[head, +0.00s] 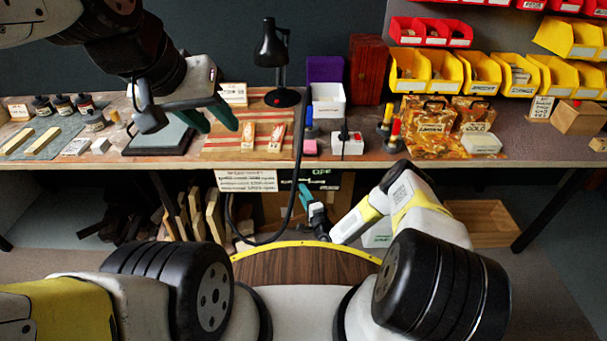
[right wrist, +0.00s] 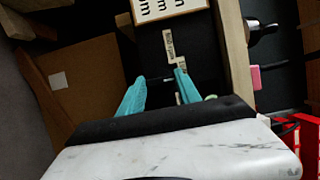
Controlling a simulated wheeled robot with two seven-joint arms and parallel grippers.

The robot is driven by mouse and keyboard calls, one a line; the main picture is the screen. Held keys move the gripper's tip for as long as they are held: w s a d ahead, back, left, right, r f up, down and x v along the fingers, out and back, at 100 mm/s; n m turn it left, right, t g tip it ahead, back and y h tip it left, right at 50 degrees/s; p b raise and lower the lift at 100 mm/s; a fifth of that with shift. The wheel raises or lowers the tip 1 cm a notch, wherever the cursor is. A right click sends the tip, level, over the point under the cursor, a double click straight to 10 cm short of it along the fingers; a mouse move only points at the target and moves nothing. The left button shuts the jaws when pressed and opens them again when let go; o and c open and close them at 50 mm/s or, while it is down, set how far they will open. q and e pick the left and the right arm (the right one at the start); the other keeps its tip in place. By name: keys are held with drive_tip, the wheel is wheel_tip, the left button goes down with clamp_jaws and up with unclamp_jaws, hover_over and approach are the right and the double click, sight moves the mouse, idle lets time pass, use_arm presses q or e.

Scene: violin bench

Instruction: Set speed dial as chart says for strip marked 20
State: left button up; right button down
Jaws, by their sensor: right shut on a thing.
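A white printed chart (head: 248,181) hangs below the bench front; its rim and lettering also show in the right wrist view (right wrist: 165,9). Beside it is a black panel (head: 325,181) with green lettering. My right gripper (head: 304,191) reaches under the bench to this panel. In the right wrist view its teal fingers (right wrist: 157,88) stand apart, closed around the dark speed dial, which hardly shows against the panel. Small pale labels (right wrist: 170,45) lie just beyond. My left gripper (head: 222,118) is open and empty above the bench. Two small wooden pieces (head: 262,136) lie below it; their marks are unreadable.
A black lamp (head: 271,45) stands on the bench, its cable hanging in front near my right gripper. A white box (head: 328,101) and a white device (head: 347,143) are to its right. Wood offcuts (head: 205,215) stand under the bench. Yellow bins (head: 480,72) hang at the back right.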

drive_tip(key=c, duration=0.8)
unclamp_jaws()
drive_tip(key=shift+c, duration=0.2)
drive_tip(key=shift+s, duration=0.1)
drive_tip(key=v, duration=0.7)
drive_tip(key=shift+s, duration=0.35)
drive_tip(key=shift+s+d, duration=0.1)
drive_tip(key=shift+d, duration=0.05)
